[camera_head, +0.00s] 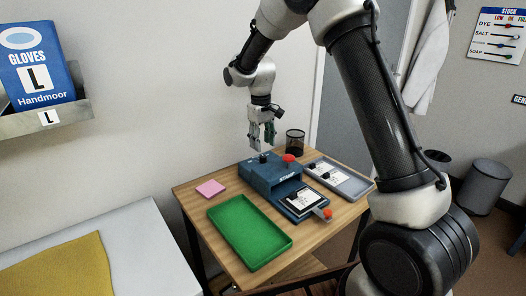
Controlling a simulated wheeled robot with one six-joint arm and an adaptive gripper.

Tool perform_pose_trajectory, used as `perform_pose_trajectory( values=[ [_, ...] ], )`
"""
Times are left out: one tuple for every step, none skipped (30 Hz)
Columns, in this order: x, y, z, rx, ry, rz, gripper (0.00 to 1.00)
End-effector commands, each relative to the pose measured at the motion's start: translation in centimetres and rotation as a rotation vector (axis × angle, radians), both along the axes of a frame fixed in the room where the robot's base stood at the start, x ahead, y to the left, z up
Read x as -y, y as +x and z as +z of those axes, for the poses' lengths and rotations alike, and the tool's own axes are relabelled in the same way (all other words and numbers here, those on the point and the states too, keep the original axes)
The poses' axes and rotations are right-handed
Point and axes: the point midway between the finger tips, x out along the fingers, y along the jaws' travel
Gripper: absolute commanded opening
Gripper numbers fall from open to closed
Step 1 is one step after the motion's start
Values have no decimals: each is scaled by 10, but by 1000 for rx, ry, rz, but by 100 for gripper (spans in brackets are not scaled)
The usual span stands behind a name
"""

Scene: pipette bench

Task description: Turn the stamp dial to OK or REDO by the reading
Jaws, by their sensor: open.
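The blue stamp machine (262,177) stands on the wooden table, with the word STAMP on its front edge. A red knob (289,158) sits on its top right, and a small dark dial (264,157) sits on its top left. The dial's setting is too small to read. A white card (300,200) lies on the tray that juts from the machine's front; its reading is not legible. My gripper (262,145) points down, open and empty, just above the dark dial. I cannot tell whether it touches the dial.
A green tray (285,241) lies front left, and a pink pad (210,188) behind it. A grey tray (352,186) with a card is at right. A black mesh cup (295,140) stands at the back. An orange-red knob (327,213) ends the stamp's tray.

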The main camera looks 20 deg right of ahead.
Motion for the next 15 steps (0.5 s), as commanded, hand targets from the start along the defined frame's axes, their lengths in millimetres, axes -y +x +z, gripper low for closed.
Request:
perform_pose_trajectory(
  values=[
    [1,-1,-10,-4,-2,0,46],
    [1,0,-15,-4,-2,0,46],
    [1,0,-22,-4,-2,1,46],
    [1,-1,-27,-5,-2,1,46],
    [2,0,-32,-4,-2,1,46],
    [2,0,-38,-3,-1,1,46],
    [2,0,-42,-3,-1,1,46],
    [2,0,-46,-3,-1,1,46],
    [2,1,-49,-2,-1,2,46],
    [2,1,-52,-2,-1,2,46],
    [2,1,-54,-1,0,2,46],
    [2,1,-56,-1,0,2,46],
    [2,1,-57,0,0,2,46],
    [2,1,-57,0,0,2,46],
    [2,1,-58,0,0,2,46]
  ],
)
